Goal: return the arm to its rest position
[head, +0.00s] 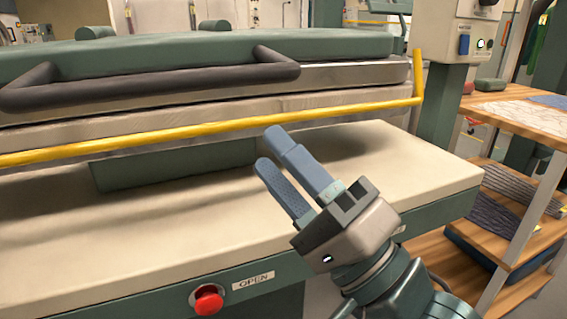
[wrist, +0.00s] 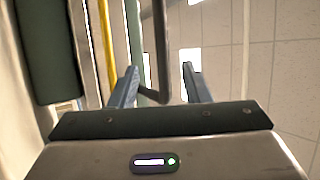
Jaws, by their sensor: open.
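My gripper (head: 272,150) is in front of a large press machine in the head view, over its cream table top (head: 400,150). Its two blue-grey fingers point up and to the left, toward the yellow bar (head: 200,133). The fingers are apart with nothing between them. In the wrist view my gripper (wrist: 160,82) also shows its two fingers spread and empty. Beyond them are the dark handle (wrist: 160,50) and the yellow bar (wrist: 106,40). I cannot tell the exact gap between the fingers and the bar.
The press's dark handle (head: 150,75) juts out above the yellow bar. A red button (head: 208,300) sits on the front panel beside an OPEN label. A wooden shelf (head: 530,115) with folded cloths stands at the right. A control box (head: 476,42) is at the upper right.

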